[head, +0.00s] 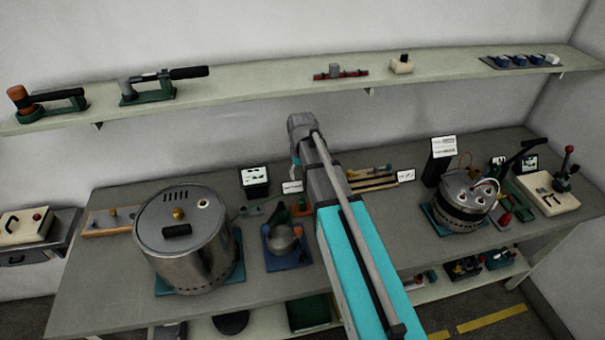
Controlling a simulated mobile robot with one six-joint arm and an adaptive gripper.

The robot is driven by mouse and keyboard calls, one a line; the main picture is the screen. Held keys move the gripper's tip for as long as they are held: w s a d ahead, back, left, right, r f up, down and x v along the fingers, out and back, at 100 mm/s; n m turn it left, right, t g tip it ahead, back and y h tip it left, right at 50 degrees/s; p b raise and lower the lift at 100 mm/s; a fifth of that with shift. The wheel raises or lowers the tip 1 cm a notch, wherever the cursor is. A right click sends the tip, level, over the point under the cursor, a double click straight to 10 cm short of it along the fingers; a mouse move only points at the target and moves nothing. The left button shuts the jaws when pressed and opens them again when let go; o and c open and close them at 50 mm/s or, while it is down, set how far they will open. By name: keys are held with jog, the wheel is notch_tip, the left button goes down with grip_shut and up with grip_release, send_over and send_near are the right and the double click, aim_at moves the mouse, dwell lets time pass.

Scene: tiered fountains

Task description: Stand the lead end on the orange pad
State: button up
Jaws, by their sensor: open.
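A small orange patch (301,203) shows on a green piece on the bench, just left of my arm; it may be the orange pad, and my arm partly hides that area. A thin greenish cord (262,204) lies left of it, behind the blue tray; I cannot tell whether it is the lead or where its end is. Thin wires also show on the smaller metal pot (465,200) at the right. My arm reaches up over the middle of the bench. My gripper cannot be made out; the arm hides it.
A large lidded steel pot (188,245) stands at the left. A round metal vessel (281,238) sits on a blue tray (287,262) close to my arm. A lever device (550,194) is at the right. The wall shelf (250,88) holds tools. Bare bench shows at front centre.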

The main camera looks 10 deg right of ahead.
jog(key=s, duration=1.6)
jog(key=shift+s, duration=0.3)
